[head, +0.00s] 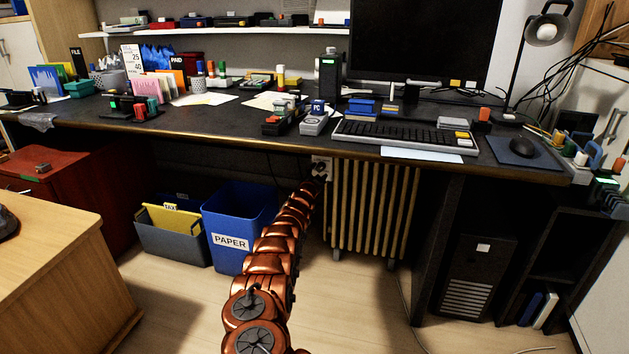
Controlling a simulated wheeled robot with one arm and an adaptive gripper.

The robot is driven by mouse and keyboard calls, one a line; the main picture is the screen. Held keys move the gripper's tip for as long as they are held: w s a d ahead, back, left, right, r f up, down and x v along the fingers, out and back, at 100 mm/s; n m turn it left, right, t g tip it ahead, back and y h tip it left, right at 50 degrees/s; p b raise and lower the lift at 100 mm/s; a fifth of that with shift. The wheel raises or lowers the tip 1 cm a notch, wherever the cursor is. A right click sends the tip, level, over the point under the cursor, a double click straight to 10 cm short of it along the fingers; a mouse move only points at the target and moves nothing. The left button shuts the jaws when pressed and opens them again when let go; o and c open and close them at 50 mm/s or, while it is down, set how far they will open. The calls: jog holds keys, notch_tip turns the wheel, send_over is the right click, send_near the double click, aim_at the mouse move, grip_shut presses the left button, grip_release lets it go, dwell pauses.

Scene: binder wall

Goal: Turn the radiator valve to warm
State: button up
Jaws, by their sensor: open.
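The cream ribbed radiator (372,212) stands under the desk, right of the middle. My copper-coloured arm reaches from the bottom of the view up to the radiator's upper left corner. My gripper (320,172) is at the arm's far end, small and dark, just under the desk edge. It is open. A small pale plate-like shape (321,160) shows right behind it; I cannot tell whether this is part of the valve. The radiator valve itself cannot be made out and its setting cannot be read. I cannot tell whether my gripper touches anything.
The black desk (210,118) overhangs the radiator; its top carries a keyboard (405,135), monitor and stationery. A blue paper bin (236,226) stands left of my arm, beside a grey file box (172,235). A black computer tower (478,275) stands at right. The floor below the radiator is clear.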

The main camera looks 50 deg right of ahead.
jog(key=shift+v, duration=2.35)
